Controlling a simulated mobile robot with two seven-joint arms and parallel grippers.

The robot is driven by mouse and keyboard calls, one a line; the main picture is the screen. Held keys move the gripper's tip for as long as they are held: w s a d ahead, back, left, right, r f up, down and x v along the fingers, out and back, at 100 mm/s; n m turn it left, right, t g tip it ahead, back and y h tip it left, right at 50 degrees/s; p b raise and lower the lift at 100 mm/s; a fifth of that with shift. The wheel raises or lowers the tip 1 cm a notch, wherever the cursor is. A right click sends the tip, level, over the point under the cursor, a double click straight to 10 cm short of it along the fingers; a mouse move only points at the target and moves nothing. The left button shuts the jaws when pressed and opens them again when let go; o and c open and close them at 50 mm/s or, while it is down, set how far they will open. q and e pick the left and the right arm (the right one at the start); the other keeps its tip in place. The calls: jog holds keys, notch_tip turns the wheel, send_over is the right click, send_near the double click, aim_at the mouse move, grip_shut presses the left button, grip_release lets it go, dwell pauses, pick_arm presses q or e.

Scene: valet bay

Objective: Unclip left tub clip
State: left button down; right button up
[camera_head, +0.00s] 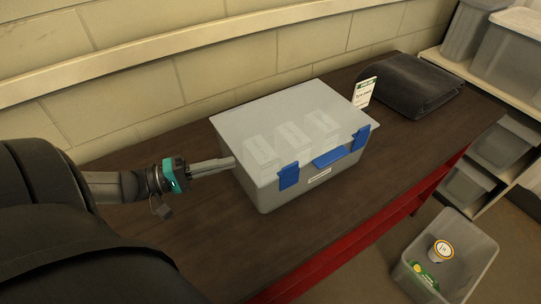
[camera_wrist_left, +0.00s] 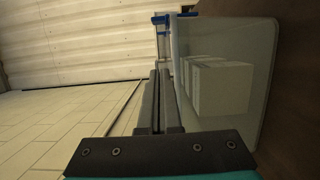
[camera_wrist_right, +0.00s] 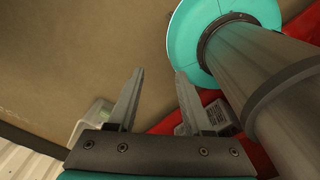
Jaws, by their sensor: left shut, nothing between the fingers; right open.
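A grey tub (camera_head: 262,195) with a translucent lid (camera_head: 240,125) stands on the dark bench top; pale boxes show through the lid. The blue left clip (camera_head: 289,177) and blue right clip (camera_head: 361,138) sit on its front edge, either side of a blue handle (camera_head: 331,157). I cannot tell whether the clips are latched. My left gripper (camera_head: 230,162) is shut and empty at the tub's left side, near the lid edge, apart from the left clip. Its fingers (camera_wrist_left: 160,76) point along the tub in the left wrist view. My right gripper (camera_wrist_right: 160,74) is open and empty, outside the head view.
A block wall (camera_head: 130,62) backs the bench (camera_head: 190,235). A grey bin (camera_head: 462,238) with items stands on the floor at right, below shelves (camera_head: 458,70) of crates.

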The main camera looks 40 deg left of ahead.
aim_at(275, 172)
pick_arm(q)
jog(key=x, duration=1)
jog(key=shift+w, duration=0.15)
jog(key=d, duration=0.1)
jog(key=s+d, duration=0.1)
jog(key=d+p, duration=0.1)
jog(key=shift+s, duration=0.25)
jog(key=shift+s+d, duration=0.1)
jog(key=shift+d, duration=0.2)
pick_arm(e)
jog(key=shift+w+a+r, duration=0.5)
jog(key=shift+w+r, duration=0.05)
jog(key=shift+w, duration=0.15)
jog(key=shift+s+r, duration=0.1)
jog(key=shift+r, duration=0.05)
pick_arm(q)
jog(key=shift+s+d+r+m+p, duration=0.1)
jog(key=shift+d+m+p, duration=0.1)
jog(key=shift+m+p, duration=0.15)
pick_arm(e)
jog(key=shift+s+r, duration=0.2)
